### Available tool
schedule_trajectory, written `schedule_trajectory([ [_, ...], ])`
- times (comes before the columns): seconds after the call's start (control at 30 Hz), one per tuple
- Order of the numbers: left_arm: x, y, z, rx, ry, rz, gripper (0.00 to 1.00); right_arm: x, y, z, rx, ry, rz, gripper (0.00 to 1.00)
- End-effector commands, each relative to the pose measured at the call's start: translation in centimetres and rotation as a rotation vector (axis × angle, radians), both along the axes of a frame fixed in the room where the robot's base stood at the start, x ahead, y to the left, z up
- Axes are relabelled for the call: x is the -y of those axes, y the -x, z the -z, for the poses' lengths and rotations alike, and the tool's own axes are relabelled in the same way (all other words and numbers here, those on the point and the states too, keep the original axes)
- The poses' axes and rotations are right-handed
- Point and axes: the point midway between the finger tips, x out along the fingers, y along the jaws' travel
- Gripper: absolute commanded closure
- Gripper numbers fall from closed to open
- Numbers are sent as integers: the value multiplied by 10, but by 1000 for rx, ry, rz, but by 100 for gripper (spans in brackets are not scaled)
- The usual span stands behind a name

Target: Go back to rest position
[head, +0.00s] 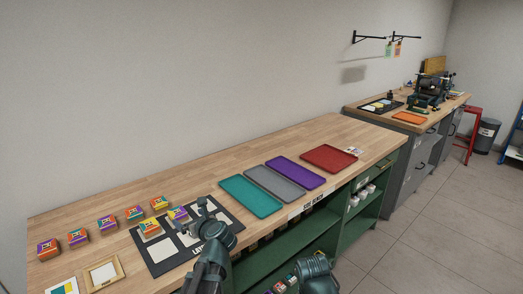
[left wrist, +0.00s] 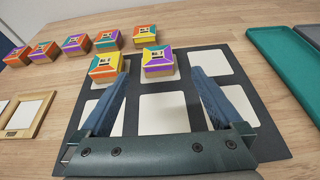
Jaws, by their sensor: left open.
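My left gripper (head: 205,212) is over the dark mat (left wrist: 243,72) with white squares on the workbench. In the left wrist view its two fingers (left wrist: 161,74) stand wide apart with nothing between them. Two small colourful boxes, a yellow-and-orange one (left wrist: 105,67) and a purple-topped one (left wrist: 157,62), sit on the mat's far row, just beyond the fingertips. The other white squares in view are bare. My right arm shows in part at the bottom of the head view; its gripper is not seen.
Several similar boxes (head: 107,224) stand in a row behind and left of the mat. A wooden frame (head: 104,274) lies at the left. Teal (head: 250,197), grey (head: 274,183), purple (head: 296,172) and red (head: 328,158) trays lie right of the mat. Green shelves (head: 300,240) are below.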

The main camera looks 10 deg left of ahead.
Motion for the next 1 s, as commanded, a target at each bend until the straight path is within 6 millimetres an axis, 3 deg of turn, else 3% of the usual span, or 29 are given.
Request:
schedule_trajectory([
  [0.17,25,-33,-42,3,-288,251,0,0,0,0,0,0,0,50],
  [0.3,83,-64,-79,-44,-701,588,0,0,0,0,0,0,0,50],
  [0.43,152,-74,-81,-131,-1095,909,0,0,0,0,0,0,0,50],
  [0.57,214,-64,-50,-254,-1474,1235,0,0,0,0,0,0,0,50],
  [0.7,253,-30,8,-419,-1836,1609,0,0,0,0,0,0,0,50],
  [0.8,258,4,55,-552,-2043,1896,0,0,0,0,0,0,0,50],
  [0.9,247,41,91,-677,-2172,2166,0,0,0,0,0,0,0,50],
  [0.93,242,51,100,676,2091,-2136,0,0,0,0,0,0,0,50],
  [1.0,229,74,116,673,1918,-2073,0,0,0,0,0,0,0,50],
])
